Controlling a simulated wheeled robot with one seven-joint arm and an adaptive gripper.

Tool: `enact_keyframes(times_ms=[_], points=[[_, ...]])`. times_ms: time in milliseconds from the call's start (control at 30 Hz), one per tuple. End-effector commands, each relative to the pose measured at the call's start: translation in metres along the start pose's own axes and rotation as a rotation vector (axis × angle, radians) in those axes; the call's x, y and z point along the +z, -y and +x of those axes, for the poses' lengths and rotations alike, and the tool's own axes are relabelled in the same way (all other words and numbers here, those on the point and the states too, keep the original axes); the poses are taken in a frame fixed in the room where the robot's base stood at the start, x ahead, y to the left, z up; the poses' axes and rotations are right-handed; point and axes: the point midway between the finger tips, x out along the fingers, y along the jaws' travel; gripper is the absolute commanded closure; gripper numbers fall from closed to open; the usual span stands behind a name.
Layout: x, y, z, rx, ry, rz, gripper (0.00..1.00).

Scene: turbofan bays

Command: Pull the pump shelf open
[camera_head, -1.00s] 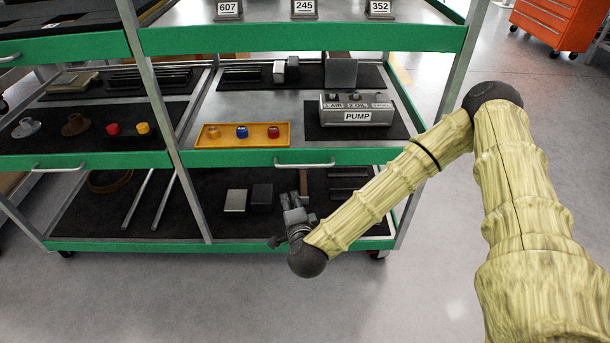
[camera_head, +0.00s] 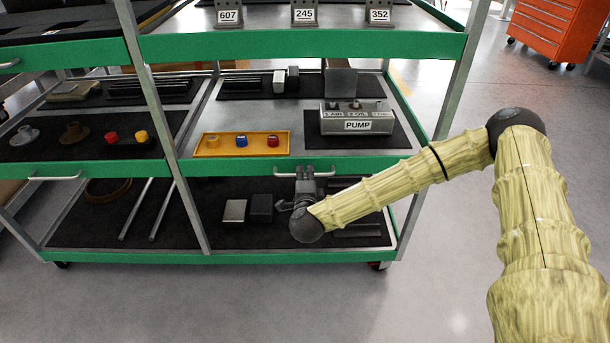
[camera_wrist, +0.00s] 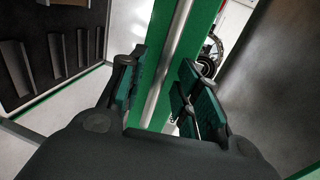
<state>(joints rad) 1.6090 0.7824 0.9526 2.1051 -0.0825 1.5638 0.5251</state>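The pump shelf (camera_head: 225,168) is the middle-level shelf with a green front edge, and a grey box labelled PUMP (camera_head: 357,126) stands on it. Its light bar handle (camera_head: 284,176) is on the front edge, partly hidden by my gripper (camera_head: 306,172). In the wrist view, the handle (camera_wrist: 166,72) and green edge lie between the two fingers of my gripper (camera_wrist: 162,88). The fingers are apart, one on each side of the handle, and do not look closed on it.
A yellow tray (camera_head: 208,152) with small caps sits on the shelf, left of the pump. The lower shelf (camera_head: 100,257) holds two small blocks and rods. A slanted post (camera_head: 165,130) divides the bays. Open floor lies in front; an orange cabinet (camera_head: 550,30) stands back right.

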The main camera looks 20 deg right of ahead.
Motion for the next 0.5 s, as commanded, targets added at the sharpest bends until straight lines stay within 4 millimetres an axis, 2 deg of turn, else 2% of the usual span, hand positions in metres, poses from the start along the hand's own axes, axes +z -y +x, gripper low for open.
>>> enact_keyframes(times_ms=[200, 500], points=[[0.0, 0.0, 0.016, 0.0, 0.0, 0.001, 0.67], [0.0, 0.0, 0.018, 0.0, 0.001, 0.0, 0.67]])
